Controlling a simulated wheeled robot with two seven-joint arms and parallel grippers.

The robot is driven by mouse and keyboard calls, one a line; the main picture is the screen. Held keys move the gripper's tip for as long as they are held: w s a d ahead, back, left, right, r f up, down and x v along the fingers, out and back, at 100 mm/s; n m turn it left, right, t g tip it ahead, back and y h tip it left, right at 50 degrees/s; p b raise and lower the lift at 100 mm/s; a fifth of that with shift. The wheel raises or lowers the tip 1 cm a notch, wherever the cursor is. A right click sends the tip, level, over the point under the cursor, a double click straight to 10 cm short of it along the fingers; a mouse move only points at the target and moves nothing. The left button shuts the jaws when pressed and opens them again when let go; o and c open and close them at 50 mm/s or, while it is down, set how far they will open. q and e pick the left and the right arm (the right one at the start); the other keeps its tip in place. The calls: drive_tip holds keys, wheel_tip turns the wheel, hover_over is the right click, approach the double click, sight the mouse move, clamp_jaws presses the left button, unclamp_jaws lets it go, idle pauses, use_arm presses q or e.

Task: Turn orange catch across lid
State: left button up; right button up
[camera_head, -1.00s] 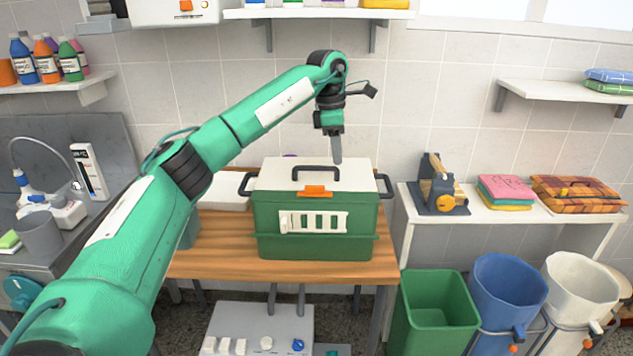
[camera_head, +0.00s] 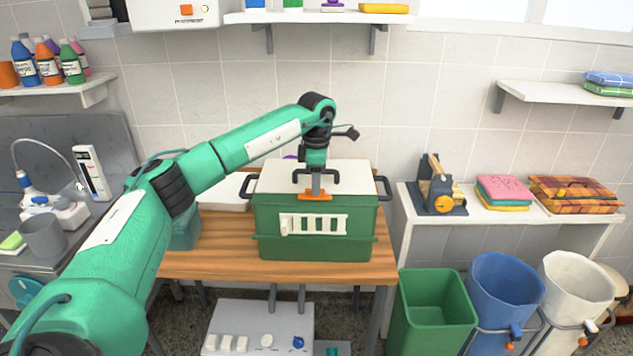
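A green box (camera_head: 271,218) with a white lid (camera_head: 350,172) stands on a wooden table. The orange catch (camera_head: 315,195) is at the front middle of the lid edge. A black lid handle (camera_head: 297,177) lies just behind it. My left gripper (camera_head: 316,194) points down at the catch, in front of the handle. Its fingertips overlap the catch in the picture; whether they touch it I cannot tell. The fingers look close together, but the gap between them is not clear. My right gripper is not in view.
Black side handles (camera_head: 384,188) stick out from the box. A white vent panel (camera_head: 313,223) is on its front. The wooden table (camera_head: 225,262) has bare room at the left and front. A green bin (camera_head: 435,310) stands at the right.

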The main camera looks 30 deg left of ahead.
use_arm(q)
drive_tip(key=shift+f, duration=0.75)
clamp_jaws()
drive_tip(key=shift+n, duration=0.3)
drive_tip(key=n, duration=0.8)
drive_tip(key=shift+w+a+r, duration=0.1)
drive_tip(key=n, duration=0.5)
drive_tip(key=shift+a, duration=0.1)
drive_tip(key=n, duration=0.4)
drive_tip(key=shift+a, duration=0.1)
drive_tip(key=shift+n, duration=0.3)
